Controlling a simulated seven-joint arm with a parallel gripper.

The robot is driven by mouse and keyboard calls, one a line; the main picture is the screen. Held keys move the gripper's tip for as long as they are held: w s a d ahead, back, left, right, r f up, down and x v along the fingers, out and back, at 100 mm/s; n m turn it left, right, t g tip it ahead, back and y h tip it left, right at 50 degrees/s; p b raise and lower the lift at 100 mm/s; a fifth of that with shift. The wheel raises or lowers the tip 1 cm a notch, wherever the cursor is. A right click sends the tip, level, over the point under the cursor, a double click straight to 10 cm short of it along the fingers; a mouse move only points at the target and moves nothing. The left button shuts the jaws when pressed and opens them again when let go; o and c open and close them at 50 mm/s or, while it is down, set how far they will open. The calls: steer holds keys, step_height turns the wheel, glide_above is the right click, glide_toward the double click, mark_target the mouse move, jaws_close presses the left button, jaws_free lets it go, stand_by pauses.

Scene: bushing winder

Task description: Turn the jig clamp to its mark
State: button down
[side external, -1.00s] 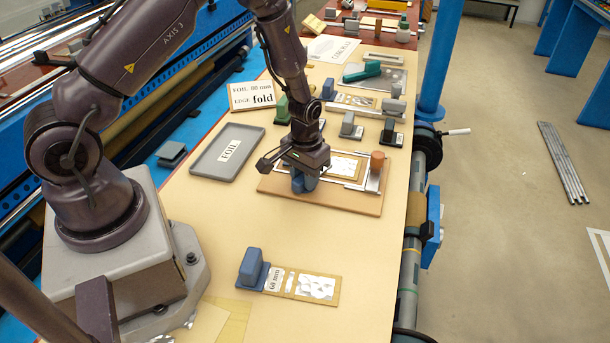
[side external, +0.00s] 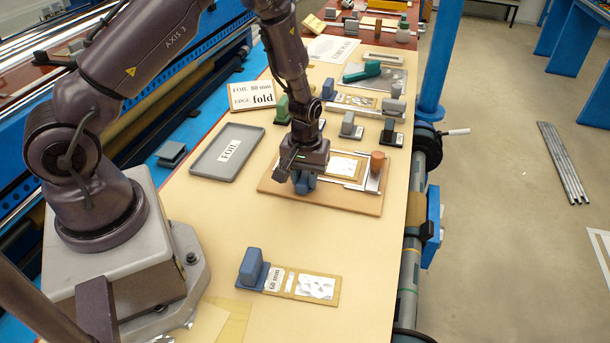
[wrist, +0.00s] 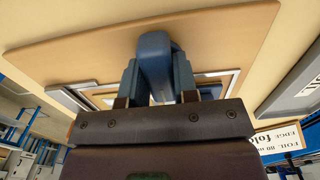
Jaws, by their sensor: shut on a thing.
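My gripper (side external: 304,172) points down over the left end of a wooden jig board (side external: 340,204). It is shut on a blue block-shaped clamp (side external: 305,187), mostly hidden under the gripper in the side view. In the wrist view the same clamp (wrist: 154,58) stands between the two fingers, which touch its sides. The jig carries a metal frame (side external: 372,181) around a foil piece on a tan backing (side external: 344,167), with a brown cylinder (side external: 377,161) at its right corner. I cannot make out the clamp's mark.
A grey FOIL tray (side external: 207,170) lies left of the jig, with a sign (side external: 252,95) behind it. Several small weights (side external: 390,133) stand behind the jig. A blue block with a 60 mm foil sample (side external: 300,282) lies in front. The table between is clear.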

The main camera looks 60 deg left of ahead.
mark_target(305, 175)
steer(key=shift+r, duration=0.1)
steer(key=c, duration=0.9)
jaws_free()
step_height(305, 175, up, 13)
steer(key=shift+f, duration=0.1)
